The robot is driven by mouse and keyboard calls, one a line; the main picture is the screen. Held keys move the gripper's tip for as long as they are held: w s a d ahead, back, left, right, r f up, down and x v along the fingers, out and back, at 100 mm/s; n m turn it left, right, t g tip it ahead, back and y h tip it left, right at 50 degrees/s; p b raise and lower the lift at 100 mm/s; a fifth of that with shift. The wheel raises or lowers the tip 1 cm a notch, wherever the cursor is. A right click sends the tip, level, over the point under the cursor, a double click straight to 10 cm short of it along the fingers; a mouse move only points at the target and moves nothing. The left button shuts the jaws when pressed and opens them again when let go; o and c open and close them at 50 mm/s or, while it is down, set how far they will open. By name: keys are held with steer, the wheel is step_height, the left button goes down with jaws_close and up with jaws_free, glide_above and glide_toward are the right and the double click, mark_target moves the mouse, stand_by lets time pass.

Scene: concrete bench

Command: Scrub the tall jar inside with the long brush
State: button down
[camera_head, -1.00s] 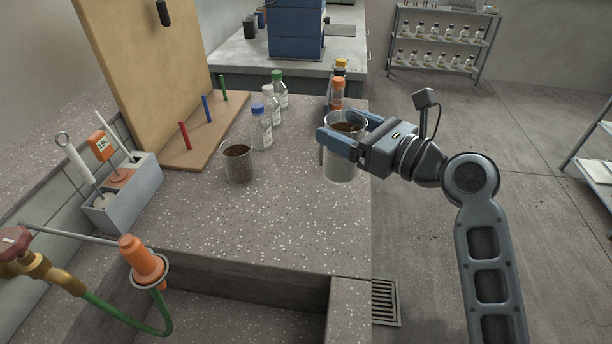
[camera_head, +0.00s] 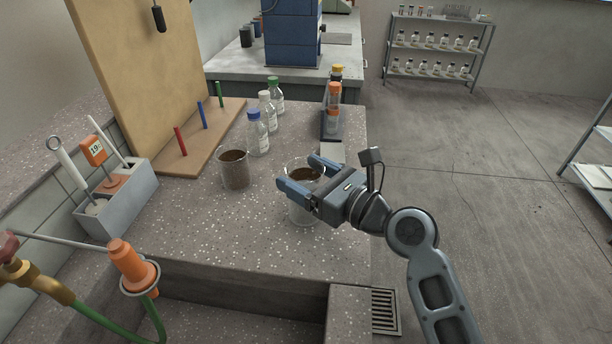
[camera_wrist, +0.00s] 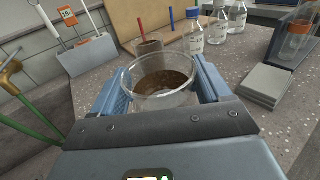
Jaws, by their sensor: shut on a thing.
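A tall clear glass jar (camera_head: 303,213) with brown residue inside is upright between the blue fingers of my gripper (camera_head: 300,172), over the right part of the bench. The gripper is shut around its upper part. In the wrist view the jar (camera_wrist: 160,98) is open at the top, with brown matter inside. I cannot tell whether its base touches the bench. A grey caddy (camera_head: 125,203) at the left holds a white ring-ended handle (camera_head: 68,160), a thin white handle (camera_head: 108,141) and an orange-tagged tool (camera_head: 95,151).
A shorter beaker (camera_head: 236,172) with brown contents stands left of the jar. Capped bottles (camera_head: 258,138) and a peg board (camera_head: 190,150) stand behind. An orange-capped tube (camera_head: 333,110) is at the back right. A sink, orange nozzle (camera_head: 133,264) and green hose are in front.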

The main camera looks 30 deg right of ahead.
jaws_free()
steer(key=shift+f, duration=0.15)
steer(key=v, duration=1.2)
stand_by(0.5)
